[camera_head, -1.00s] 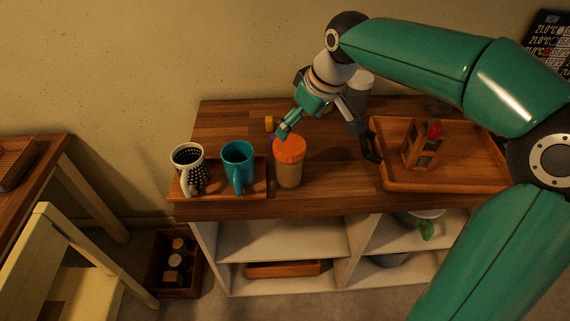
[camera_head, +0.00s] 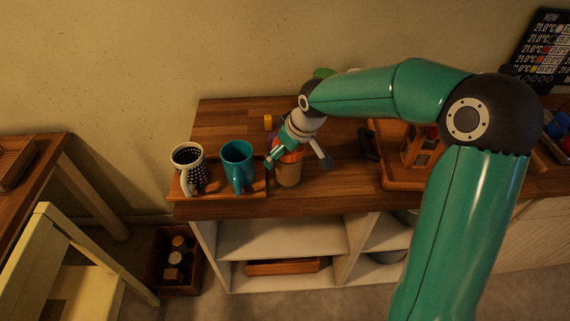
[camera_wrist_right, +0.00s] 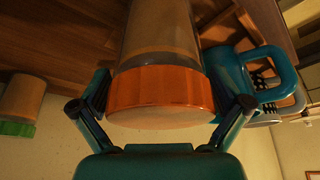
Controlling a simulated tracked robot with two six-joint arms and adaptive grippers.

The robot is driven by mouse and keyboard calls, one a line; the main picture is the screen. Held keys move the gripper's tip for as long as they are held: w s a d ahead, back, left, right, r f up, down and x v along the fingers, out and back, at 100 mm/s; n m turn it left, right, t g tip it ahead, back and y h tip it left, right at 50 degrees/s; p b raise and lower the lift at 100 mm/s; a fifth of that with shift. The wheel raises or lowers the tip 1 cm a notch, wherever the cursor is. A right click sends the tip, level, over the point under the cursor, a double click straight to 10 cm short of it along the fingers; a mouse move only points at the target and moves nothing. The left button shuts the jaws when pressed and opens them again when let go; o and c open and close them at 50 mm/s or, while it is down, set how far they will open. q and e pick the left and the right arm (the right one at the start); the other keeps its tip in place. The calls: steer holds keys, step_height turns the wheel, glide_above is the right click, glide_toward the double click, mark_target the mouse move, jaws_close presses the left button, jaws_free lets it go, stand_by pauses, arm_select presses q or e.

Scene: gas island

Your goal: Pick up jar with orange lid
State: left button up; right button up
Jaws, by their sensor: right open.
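The jar (camera_head: 288,174) with an orange lid stands upright on the wooden counter, to the right of the teal mug. Its lid is partly hidden by my right gripper (camera_head: 294,157) in the head view. In the right wrist view, the orange lid (camera_wrist_right: 160,90) sits between the two spread fingers of my right gripper (camera_wrist_right: 162,103), with the clear jar body beyond it. The gripper is open around the lid; I cannot tell whether a finger touches it. My left gripper is not in view.
A teal mug (camera_head: 237,160) and a dotted mug (camera_head: 188,164) stand on a small wooden tray (camera_head: 225,194) close left of the jar. A larger tray (camera_head: 400,184) is to the right. A small yellow object (camera_head: 268,121) lies behind. A green-lidded jar (camera_wrist_right: 20,108) shows in the wrist view.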

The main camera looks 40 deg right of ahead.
steer(key=c, duration=1.5)
